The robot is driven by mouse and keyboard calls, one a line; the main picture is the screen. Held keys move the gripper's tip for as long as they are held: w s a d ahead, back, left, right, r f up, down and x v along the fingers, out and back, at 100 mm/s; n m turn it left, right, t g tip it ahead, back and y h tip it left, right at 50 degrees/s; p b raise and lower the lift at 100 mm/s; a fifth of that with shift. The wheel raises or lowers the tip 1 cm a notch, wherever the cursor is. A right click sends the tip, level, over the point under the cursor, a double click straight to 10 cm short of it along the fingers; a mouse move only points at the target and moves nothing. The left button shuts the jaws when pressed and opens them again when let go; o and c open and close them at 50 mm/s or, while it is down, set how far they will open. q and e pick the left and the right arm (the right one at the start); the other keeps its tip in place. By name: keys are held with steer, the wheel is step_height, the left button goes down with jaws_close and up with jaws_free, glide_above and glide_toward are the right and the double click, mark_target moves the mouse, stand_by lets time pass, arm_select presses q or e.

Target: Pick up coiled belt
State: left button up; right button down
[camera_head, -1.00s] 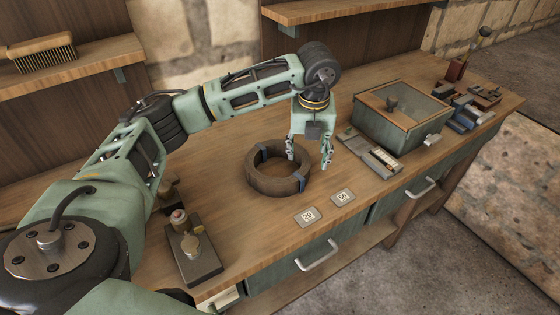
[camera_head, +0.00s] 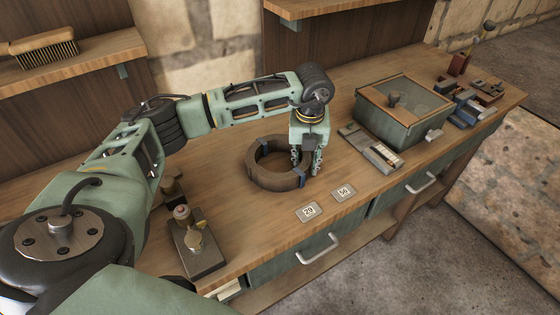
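The coiled belt (camera_head: 262,178) is a thick brown ring with blue ties, lying flat on the wooden bench left of its middle. My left gripper (camera_head: 306,168) points down at the ring's right side. One finger is on the inner side of the ring wall and the other on its outer side, with the wall between them. The fingers look closed on the wall; the inner fingertip is hidden. The belt appears to rest on the bench. My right gripper is not in view.
Number tiles "20" (camera_head: 309,212) and "50" (camera_head: 343,193) lie in front of the belt. A lidded green box (camera_head: 398,128) and a flat tool block (camera_head: 371,149) are to the right. A grey fixture (camera_head: 197,250) stands at left. A shelf (camera_head: 70,72) overhangs behind.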

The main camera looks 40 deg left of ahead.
arm_select(q)
jaws_close()
steer(key=shift+a+r, duration=0.1)
